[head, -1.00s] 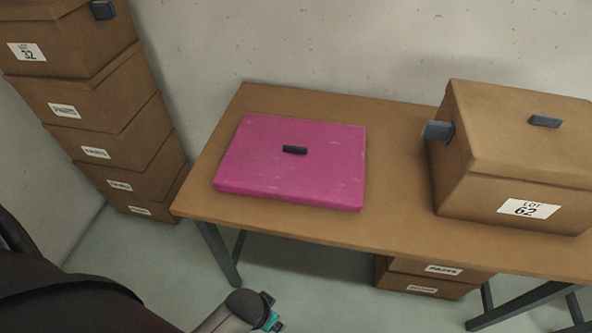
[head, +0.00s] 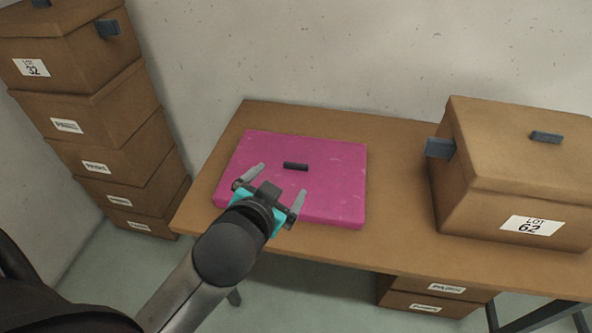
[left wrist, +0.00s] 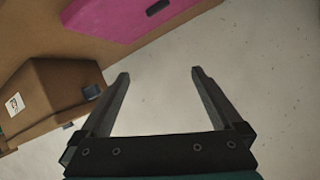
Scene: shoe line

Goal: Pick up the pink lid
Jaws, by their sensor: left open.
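The pink lid (head: 335,180) lies flat on the brown table, with a small dark handle (head: 295,166) at the middle of its top. In the left wrist view the lid (left wrist: 110,18) shows at the top, with part of its handle (left wrist: 158,7). My left gripper (head: 278,186) is open and empty. In the head view it overlaps the lid's near left part, with the handle just beyond its fingertips. In the left wrist view nothing is between its fingers (left wrist: 157,72). My right gripper is not in view.
A brown box marked LOT 62 (head: 515,180), with dark handles, stands on the table (head: 400,150) to the right of the lid. A stack of brown boxes (head: 95,115) stands on the floor at the left. More boxes (head: 430,295) are under the table. A wall runs behind.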

